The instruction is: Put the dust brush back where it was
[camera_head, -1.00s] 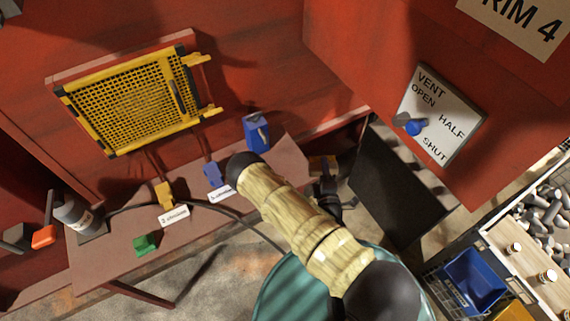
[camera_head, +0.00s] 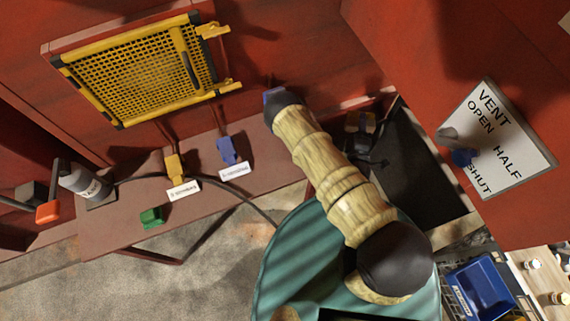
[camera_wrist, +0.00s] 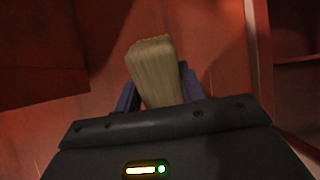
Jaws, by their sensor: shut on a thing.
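My gripper (camera_wrist: 158,92) is shut on the dust brush (camera_wrist: 154,72), whose tan block stands up between the two bluish fingers in the wrist view. The brush is too small there to make out clearly.
A yellow mesh panel (camera_head: 140,70) is on the red wall. A vent sign (camera_head: 500,140) and a blue bin (camera_head: 480,288) are at right.

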